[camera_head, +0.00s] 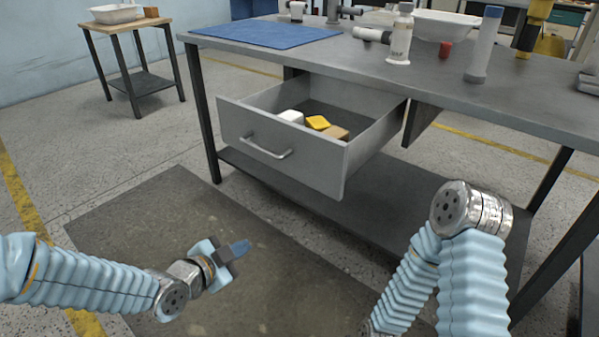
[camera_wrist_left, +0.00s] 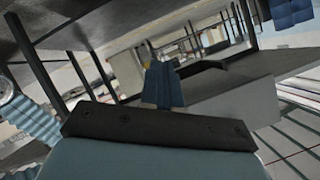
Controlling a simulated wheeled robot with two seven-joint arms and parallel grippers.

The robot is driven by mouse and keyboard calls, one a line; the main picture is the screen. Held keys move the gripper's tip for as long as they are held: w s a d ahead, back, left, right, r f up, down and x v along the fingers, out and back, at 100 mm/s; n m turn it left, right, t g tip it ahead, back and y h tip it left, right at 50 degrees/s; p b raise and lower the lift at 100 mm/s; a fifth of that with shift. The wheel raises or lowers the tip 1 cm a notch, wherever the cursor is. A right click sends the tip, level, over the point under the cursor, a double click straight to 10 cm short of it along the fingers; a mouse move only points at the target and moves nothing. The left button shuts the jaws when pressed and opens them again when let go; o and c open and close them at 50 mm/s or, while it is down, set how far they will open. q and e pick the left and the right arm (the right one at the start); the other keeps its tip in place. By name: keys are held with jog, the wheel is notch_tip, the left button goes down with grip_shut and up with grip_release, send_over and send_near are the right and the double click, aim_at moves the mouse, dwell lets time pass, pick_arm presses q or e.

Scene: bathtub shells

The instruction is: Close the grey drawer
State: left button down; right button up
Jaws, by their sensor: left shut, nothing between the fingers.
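The grey drawer (camera_head: 282,160) hangs under the grey workbench and is pulled well out, with its handle (camera_head: 266,147) on the front panel. Inside it lie a white item (camera_head: 291,116), a yellow item (camera_head: 318,123) and a tan item (camera_head: 336,133). My left gripper (camera_head: 240,248) is shut and empty, below and in front of the drawer front, apart from it. In the left wrist view the fingers (camera_wrist_left: 162,86) stand shut before the drawer (camera_wrist_left: 235,105). My right arm is at the lower right of the head view; its gripper is out of view.
The workbench (camera_head: 350,55) carries a blue mat (camera_head: 266,33), bottles (camera_head: 399,35) and a white basin (camera_head: 446,24). A lower shelf (camera_head: 370,205) lies under the drawer. A small side table (camera_head: 123,22) stands at the back left. The floor mat before the drawer is clear.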

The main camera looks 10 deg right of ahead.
pick_arm(q)
notch_tip(320, 180, up, 8)
jog(key=s+d+m+t+h, duration=0.1)
jog(key=d+m+h, duration=0.1)
jog(key=m, duration=0.3)
jog(key=m+t+h, duration=0.1)
jog(key=m+h, duration=0.2)
jog(key=m, duration=0.5)
send_near(312, 163)
jog(key=x, duration=0.6)
jog(key=shift+w+d, duration=0.25)
jog(key=shift+d, duration=0.05)
jog(key=shift+d+b, duration=0.1)
jog(key=shift+b, duration=0.25)
